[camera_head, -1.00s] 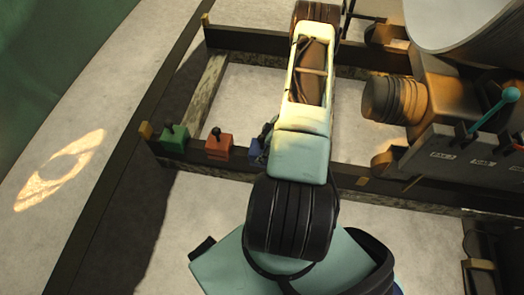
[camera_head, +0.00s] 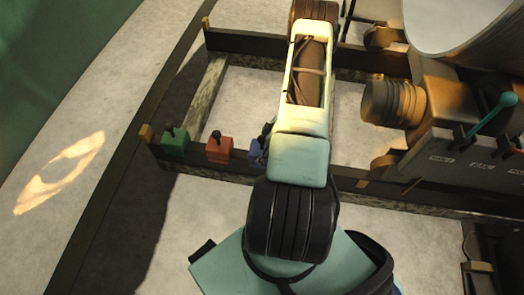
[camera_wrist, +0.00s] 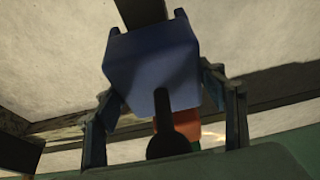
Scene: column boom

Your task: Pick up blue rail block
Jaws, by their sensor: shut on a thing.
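The blue rail block (camera_head: 256,149) shows in the head view at the dark front rail, to the right of the red block, partly hidden by my arm. In the wrist view the blue block (camera_wrist: 152,62) fills the upper middle, with its black knob (camera_wrist: 165,130) pointing toward me. My gripper (camera_wrist: 160,85) has one finger on each side of it and is shut on it. In the head view only a dark part of my gripper (camera_head: 265,137) shows beside the block. I cannot tell whether the block is clear of the rail.
A red block (camera_head: 219,150) and a green block (camera_head: 174,143), both with black knobs, sit on the front rail (camera_head: 350,180) to the left. A machine housing (camera_head: 470,155) with a teal lever (camera_head: 495,120) stands at the right. The pale floor (camera_head: 90,90) at left is open.

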